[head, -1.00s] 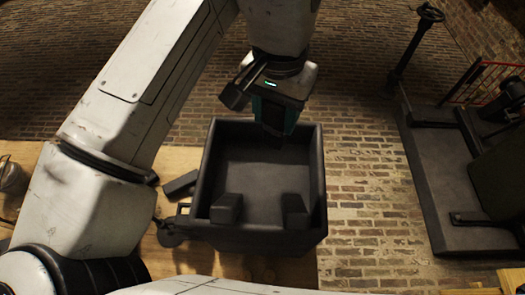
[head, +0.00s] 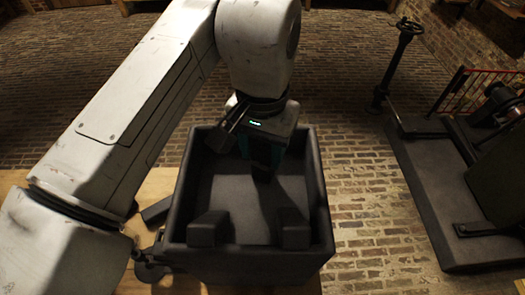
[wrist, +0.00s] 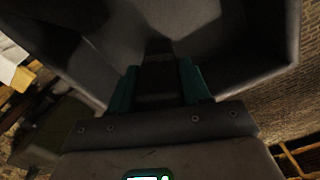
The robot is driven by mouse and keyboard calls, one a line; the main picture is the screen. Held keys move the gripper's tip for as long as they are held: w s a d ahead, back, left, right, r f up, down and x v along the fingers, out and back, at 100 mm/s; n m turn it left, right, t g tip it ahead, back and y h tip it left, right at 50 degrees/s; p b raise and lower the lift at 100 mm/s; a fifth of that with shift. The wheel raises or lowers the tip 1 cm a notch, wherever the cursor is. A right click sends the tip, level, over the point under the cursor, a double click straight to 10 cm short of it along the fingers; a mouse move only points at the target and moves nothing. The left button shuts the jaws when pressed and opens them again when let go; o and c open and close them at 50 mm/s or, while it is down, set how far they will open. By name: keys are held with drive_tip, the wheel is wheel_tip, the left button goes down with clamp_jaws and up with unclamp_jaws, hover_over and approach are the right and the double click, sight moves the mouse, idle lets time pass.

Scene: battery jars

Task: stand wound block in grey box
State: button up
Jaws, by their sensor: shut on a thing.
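The grey box (head: 322,205) stands open-topped on a wooden surface in the middle of the head view. My gripper (head: 262,163), with teal fingers, points down into the box's far right part. It is shut on a dark block, the wound block (head: 262,174), whose lower end shows below the fingers. In the wrist view the dark wound block (wrist: 158,78) sits between the teal fingers, with the box's grey inner walls (wrist: 85,60) around it. Shadow hides whether the block touches the floor of the box.
Two dark blocky shapes, left (head: 207,228) and right (head: 292,229), sit inside the box along its near side. A small dark piece (head: 155,211) lies outside on the wooden surface (head: 165,183). A dark platform (head: 445,200) stands on the brick floor at right.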

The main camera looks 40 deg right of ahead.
drive_tip(key=shift+f, duration=0.15)
drive_tip(key=o, duration=1.2)
wheel_tip(320, 180, up, 11)
drive_tip(key=p, duration=0.9)
drive_tip(key=shift+f, duration=0.2)
drive_tip(key=shift+r+p, duration=0.5)
drive_tip(key=shift+r, duration=0.4)
